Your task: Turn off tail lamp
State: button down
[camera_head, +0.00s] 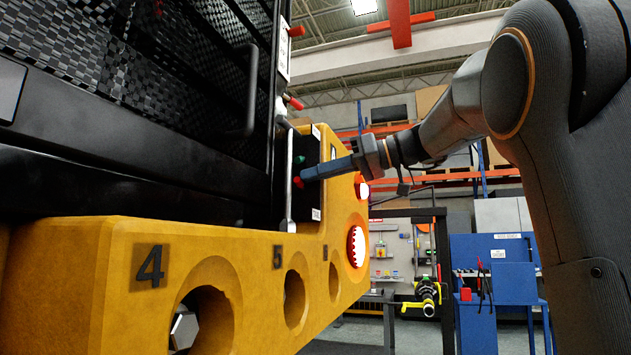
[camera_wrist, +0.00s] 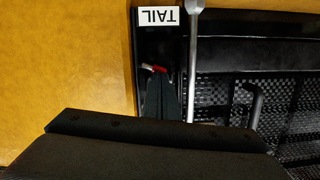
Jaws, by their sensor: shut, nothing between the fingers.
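A dark control box on the yellow carrier carries a green button (camera_head: 299,160) and a red button (camera_head: 298,182) below it. My gripper (camera_head: 306,175) is shut and empty, reaching in from the right with its tip at the red button. In the wrist view the shut fingers (camera_wrist: 162,82) point at a red and whitish part (camera_wrist: 154,68), very close to it; whether they touch I cannot tell. A white TAIL label (camera_wrist: 159,16) sits beyond it. A round red-rimmed lamp (camera_head: 356,246) glows on the carrier's end, and a smaller one (camera_head: 362,187) glows above it.
The yellow carrier (camera_head: 110,290) has round holes and painted numbers. A grey metal rod (camera_head: 289,180) stands close beside the buttons; it also shows in the wrist view (camera_wrist: 192,60). A black mesh cage (camera_head: 150,90) rises at left. Blue workshop furniture (camera_head: 490,250) stands far right.

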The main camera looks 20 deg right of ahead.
jog(key=shift+s+a+f+n+b, duration=0.2)
jog(key=shift+n+b, duration=0.5)
jog(key=shift+b, duration=1.4)
jog(key=shift+d, duration=0.15)
jog(key=v, duration=0.9)
jog(key=shift+s+d+p, duration=0.2)
jog(key=shift+d+p, duration=0.2)
jog(key=shift+p, duration=0.05)
